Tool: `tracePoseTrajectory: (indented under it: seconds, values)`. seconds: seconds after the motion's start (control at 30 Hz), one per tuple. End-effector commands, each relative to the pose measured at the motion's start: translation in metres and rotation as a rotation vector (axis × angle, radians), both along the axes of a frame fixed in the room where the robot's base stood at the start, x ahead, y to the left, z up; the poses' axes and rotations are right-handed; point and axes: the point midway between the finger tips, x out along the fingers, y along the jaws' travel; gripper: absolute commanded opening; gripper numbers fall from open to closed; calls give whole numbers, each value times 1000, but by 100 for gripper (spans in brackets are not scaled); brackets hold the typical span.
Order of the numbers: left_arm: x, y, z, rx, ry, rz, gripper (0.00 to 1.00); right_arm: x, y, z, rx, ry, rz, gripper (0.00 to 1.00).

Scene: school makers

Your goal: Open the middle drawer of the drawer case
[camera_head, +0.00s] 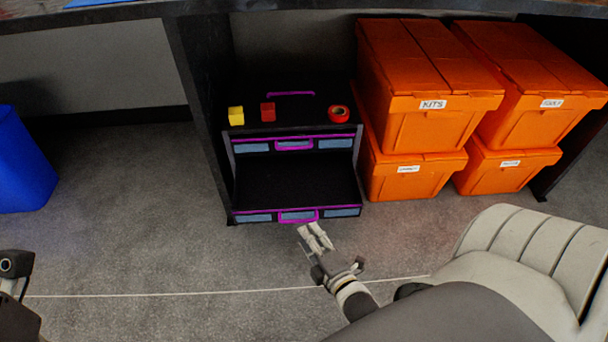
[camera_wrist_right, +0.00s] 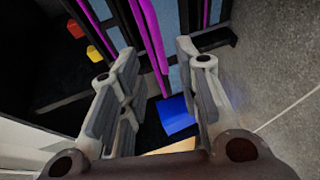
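The black drawer case (camera_head: 226,180) stands on the floor under the table. Its top drawer front (camera_head: 294,145) has a purple handle and is shut. Below it a drawer (camera_head: 296,184) stands well out, its dark inside showing. Its front has blue-grey label panels and a purple handle (camera_head: 298,216). I cannot tell whether a further drawer is hidden beneath. My right gripper (camera_head: 310,229) is just in front of that handle. In the right wrist view its fingers (camera_wrist_right: 157,52) are spread, with a purple handle bar (camera_wrist_right: 148,38) beyond them; contact is unclear. Only a piece of my left arm shows.
A yellow block (camera_head: 236,115), a red block (camera_head: 267,112) and a red tape roll (camera_head: 338,114) lie on the case. Orange crates (camera_head: 430,115) are stacked close on the right. A blue bin (camera_head: 22,165) stands at left. The floor before the case is clear.

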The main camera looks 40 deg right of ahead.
Motion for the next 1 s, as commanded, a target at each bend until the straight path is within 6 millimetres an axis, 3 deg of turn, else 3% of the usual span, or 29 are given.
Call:
tracePoseTrajectory:
  seconds: [0.2,0.4,1.0]
  values:
    - [0,0,0,-1,0,0,57,-38,5,7,-1,4,-1,31]
    - [0,0,0,-1,0,0,57,-56,8,11,0,2,-1,31]
    - [0,0,0,-1,0,0,57,-59,9,12,-1,0,0,31]
